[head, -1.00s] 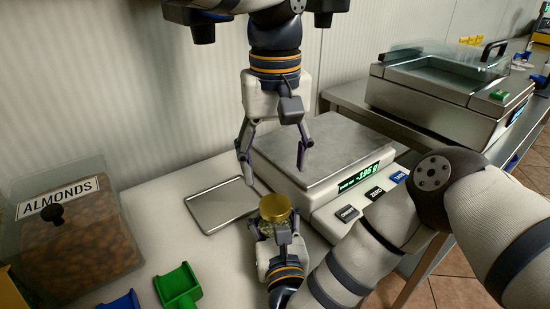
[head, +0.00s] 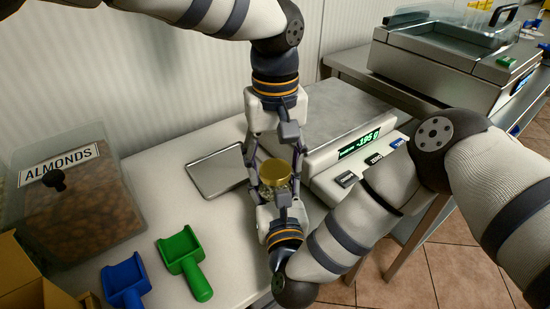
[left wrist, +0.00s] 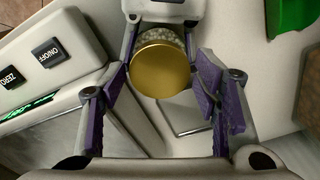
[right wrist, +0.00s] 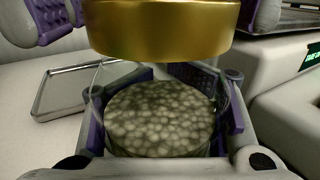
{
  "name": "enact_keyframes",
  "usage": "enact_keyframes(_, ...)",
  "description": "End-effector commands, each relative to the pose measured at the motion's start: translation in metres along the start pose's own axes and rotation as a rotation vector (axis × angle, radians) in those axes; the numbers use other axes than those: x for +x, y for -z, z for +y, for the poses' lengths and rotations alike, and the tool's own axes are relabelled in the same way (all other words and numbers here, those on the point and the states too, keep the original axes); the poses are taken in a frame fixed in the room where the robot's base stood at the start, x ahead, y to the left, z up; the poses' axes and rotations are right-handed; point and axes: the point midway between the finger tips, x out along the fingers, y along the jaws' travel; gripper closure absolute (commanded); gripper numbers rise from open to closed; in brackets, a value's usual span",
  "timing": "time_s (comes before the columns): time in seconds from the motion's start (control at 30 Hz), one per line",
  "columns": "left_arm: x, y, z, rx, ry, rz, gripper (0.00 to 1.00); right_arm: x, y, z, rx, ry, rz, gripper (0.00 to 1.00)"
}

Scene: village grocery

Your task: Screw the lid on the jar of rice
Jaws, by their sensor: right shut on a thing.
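The jar (right wrist: 160,122) is clear glass filled with pale grains. It stands upright between the fingers of my right gripper (head: 273,190), which is shut on it. The gold lid (head: 275,173) sits on top of the jar; it also shows in the right wrist view (right wrist: 165,30) and the left wrist view (left wrist: 160,68). I cannot tell how tightly it is seated. My left gripper (head: 273,162) points down from above, open, with its fingers on either side of the lid and apart from it. Its purple pads show in the left wrist view (left wrist: 162,88).
A scale (head: 335,112) with a green display stands just right of the grippers. A shallow metal tray (head: 217,172) lies to their left. A green scoop (head: 184,252), a blue scoop (head: 126,282) and an almond bin (head: 75,205) are farther left. Bare counter lies between.

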Motion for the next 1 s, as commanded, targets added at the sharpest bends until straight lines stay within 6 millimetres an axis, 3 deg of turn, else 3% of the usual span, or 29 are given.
enact_keyframes(0.03, 0.0002, 0.0001, 0.0, 0.0, 0.0, 0.0, 0.62, -0.0003, 0.0011, -0.0001, 0.0, 0.0, 0.003, 1.0)
enact_keyframes(0.13, 0.0002, 0.0001, -0.0001, 0.0, 0.0, 0.0, 0.85, -0.0003, 0.0011, -0.0001, 0.0, 0.0, 0.003, 1.0)
enact_keyframes(0.3, 0.0002, 0.0002, -0.0001, 0.078, 0.0, 0.0, 0.88, -0.0003, 0.0011, -0.0001, 0.0, 0.0, 0.003, 1.0)
enact_keyframes(0.37, 0.0002, 0.0003, -0.0001, 0.21, 0.0, 0.0, 0.88, -0.0003, 0.0011, -0.0001, 0.0, 0.0, 0.003, 1.0)
enact_keyframes(0.6, 0.001, 0.0003, 0.0, 1.008, 0.0, 0.0, 0.88, -0.0004, 0.0011, -0.0001, 0.0, 0.0, 0.002, 1.0)
enact_keyframes(0.7, 0.0011, 0.0001, 0.0002, 1.257, -0.001, 0.0, 0.88, -0.0004, 0.0011, -0.0001, 0.0, 0.0, 0.002, 1.0)
enact_keyframes(0.87, 0.001, 0.0003, 0.0001, 1.314, -0.001, 0.001, 0.88, -0.0004, 0.0011, -0.0001, 0.0, 0.0, 0.002, 1.0)
enact_keyframes(0.9, 0.001, 0.0003, 0.0001, 1.314, 0.0, 0.001, 0.52, -0.0004, 0.0011, -0.0001, 0.0, 0.0, 0.002, 1.0)
enact_keyframes(1.0, 0.001, 0.0003, 0.0002, 1.313, -0.001, 0.001, 0.34, -0.0004, 0.0011, -0.0001, 0.0, 0.0, 0.002, 1.0)
